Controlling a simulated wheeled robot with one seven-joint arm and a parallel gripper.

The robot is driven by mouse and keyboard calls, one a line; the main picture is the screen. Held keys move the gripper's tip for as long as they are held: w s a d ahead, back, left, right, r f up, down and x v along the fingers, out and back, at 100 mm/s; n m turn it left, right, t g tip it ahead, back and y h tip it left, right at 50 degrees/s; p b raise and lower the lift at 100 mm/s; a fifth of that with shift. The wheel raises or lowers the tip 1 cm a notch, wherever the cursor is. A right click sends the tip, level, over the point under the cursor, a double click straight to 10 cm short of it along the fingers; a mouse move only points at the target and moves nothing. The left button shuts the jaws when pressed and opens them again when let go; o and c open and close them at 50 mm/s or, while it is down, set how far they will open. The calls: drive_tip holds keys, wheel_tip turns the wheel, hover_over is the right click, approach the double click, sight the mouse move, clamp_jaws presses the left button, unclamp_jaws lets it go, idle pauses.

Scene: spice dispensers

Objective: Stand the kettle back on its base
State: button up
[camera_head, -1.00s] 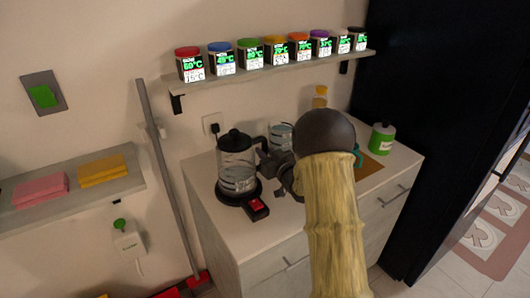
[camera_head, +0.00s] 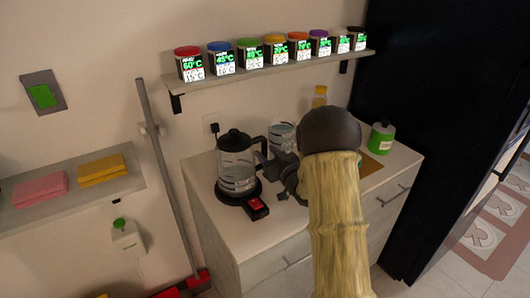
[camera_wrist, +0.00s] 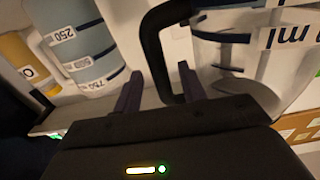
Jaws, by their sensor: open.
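The kettle (camera_head: 237,168), clear glass with a black lid and black handle, stands upright on its black base (camera_head: 243,200) at the left of the counter. The base has a red switch at its front. My gripper (camera_head: 265,167) is at the handle side of the kettle, open. In the wrist view the kettle's glass body (camera_wrist: 262,55) fills the right, and its black handle (camera_wrist: 152,45) reaches down between the open fingers of my gripper (camera_wrist: 161,90). Whether a finger touches the handle cannot be told.
A clear measuring jug (camera_head: 282,134) stands behind my gripper. A yellow-topped bottle (camera_head: 319,97) and a green-and-white canister (camera_head: 381,138) stand farther right on the counter (camera_head: 252,236). A shelf (camera_head: 270,72) with several coloured-lid jars hangs above. The counter's front is clear.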

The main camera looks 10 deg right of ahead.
drive_tip(key=b+v, duration=0.1)
drive_tip(key=v, duration=0.9)
drive_tip(key=s+f+g+h, duration=0.1)
drive_tip(key=s+f+m+g+h, duration=0.1)
drive_tip(key=g+h, duration=0.1)
drive_tip(key=s+f+g+h, duration=0.1)
drive_tip(key=shift+s+a+m+g+h, duration=0.3)
drive_tip(key=shift+a+m+g+h, duration=0.05)
drive_tip(key=shift+m+g+h, duration=0.05)
drive_tip(key=s+g, duration=0.1)
drive_tip(key=s, duration=0.1)
drive_tip(key=s+a+f+g, duration=0.1)
drive_tip(key=s, duration=0.1)
drive_tip(key=s+f+m+g+h, duration=0.1)
drive_tip(key=s, duration=0.1)
drive_tip(key=shift+s+a+g, duration=0.2)
drive_tip(key=shift+a+g, duration=0.05)
drive_tip(key=shift+g, duration=0.15)
drive_tip(key=s+a+g, duration=0.2)
drive_tip(key=s+g, duration=0.1)
drive_tip(key=s, duration=0.3)
drive_tip(key=s+a+f+g, duration=0.1)
drive_tip(key=s+a+g, duration=0.1)
drive_tip(key=s, duration=0.5)
drive_tip(key=shift+s+a+m+g, duration=0.25)
drive_tip(key=shift+s+m+g, duration=0.05)
drive_tip(key=shift+g, duration=0.2)
